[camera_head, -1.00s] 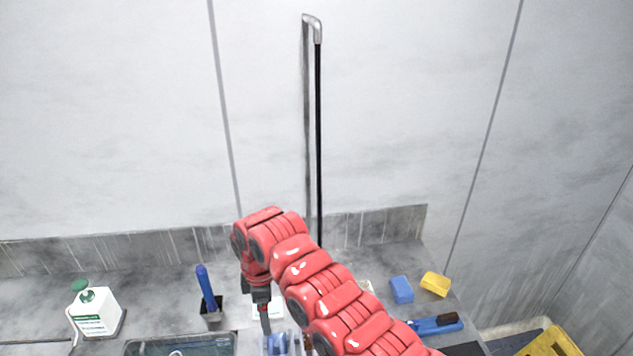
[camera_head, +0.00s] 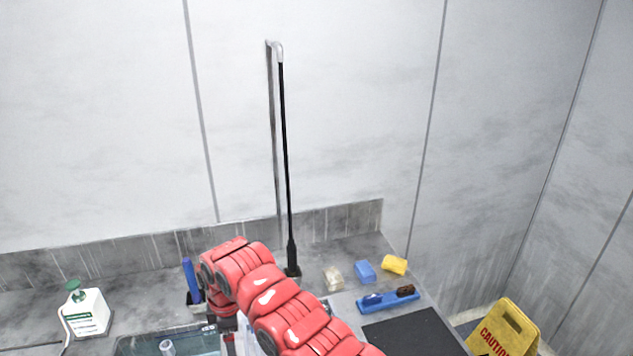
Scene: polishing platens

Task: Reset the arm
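My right arm, red and jointed, comes in from the bottom right and reaches over the counter's front middle. Its wrist points down at the right edge of the sink. My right gripper (camera_head: 228,338) is mostly hidden below the wrist and cut by the bottom edge, so its fingers and anything between them cannot be made out. My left arm and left gripper are out of view.
The grey counter (camera_head: 130,284) holds a white pump bottle (camera_head: 88,313), a blue-handled tool (camera_head: 191,280) in a dark holder, a sink (camera_head: 190,342), a tall faucet (camera_head: 287,170), sponges (camera_head: 365,271), a blue brush (camera_head: 388,299) and a black mat (camera_head: 412,333). A yellow caution sign (camera_head: 505,328) stands right.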

